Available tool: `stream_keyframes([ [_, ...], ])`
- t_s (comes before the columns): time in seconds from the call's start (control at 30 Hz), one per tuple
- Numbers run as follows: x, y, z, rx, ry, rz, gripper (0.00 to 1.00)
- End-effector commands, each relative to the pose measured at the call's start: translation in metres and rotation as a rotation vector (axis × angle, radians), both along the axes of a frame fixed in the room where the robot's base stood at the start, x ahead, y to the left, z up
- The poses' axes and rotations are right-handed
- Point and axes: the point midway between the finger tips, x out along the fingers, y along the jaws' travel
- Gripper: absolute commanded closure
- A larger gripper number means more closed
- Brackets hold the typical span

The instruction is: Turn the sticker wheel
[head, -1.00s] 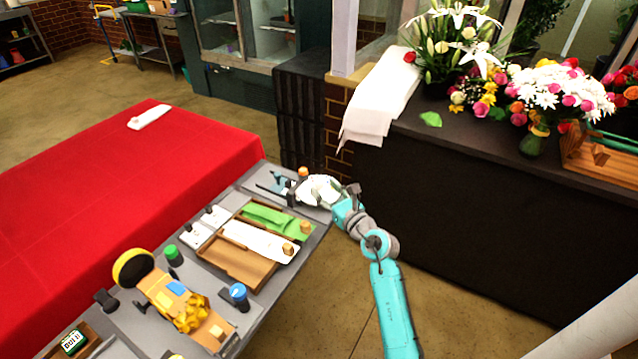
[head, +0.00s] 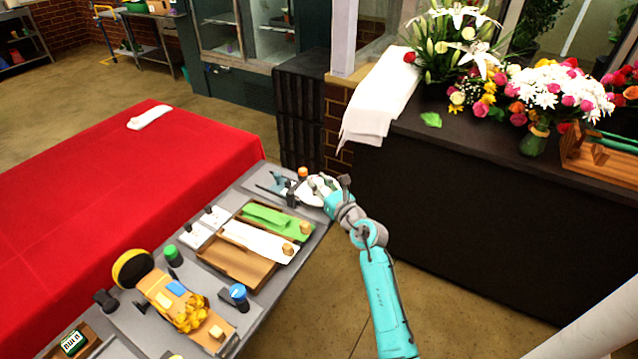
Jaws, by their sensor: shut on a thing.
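The sticker wheel (head: 306,197) looks like a pale, rounded piece at the far right end of the grey work table, partly hidden by my gripper. My gripper (head: 318,186) is at the wheel, reaching in from the right, and is shut on it. The fingertips are small in this view, so the exact place of the hold is hard to make out. A small orange-topped item (head: 303,173) stands just behind the wheel.
Dark tools (head: 278,184) lie left of the wheel. A wooden tray (head: 240,265) with green and white sheets is nearer on the grey table (head: 190,335). A yellow roll (head: 130,267) stands further left. A red-covered table (head: 120,190) is behind; a dark flower counter (head: 450,220) is right.

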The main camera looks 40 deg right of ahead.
Motion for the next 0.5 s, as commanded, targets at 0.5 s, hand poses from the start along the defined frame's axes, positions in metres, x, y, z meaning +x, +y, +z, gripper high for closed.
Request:
stream_keyframes([
  [0.5, -0.0003, -0.0032, 0.001, -0.001, -0.002, 0.138, 1.0],
])
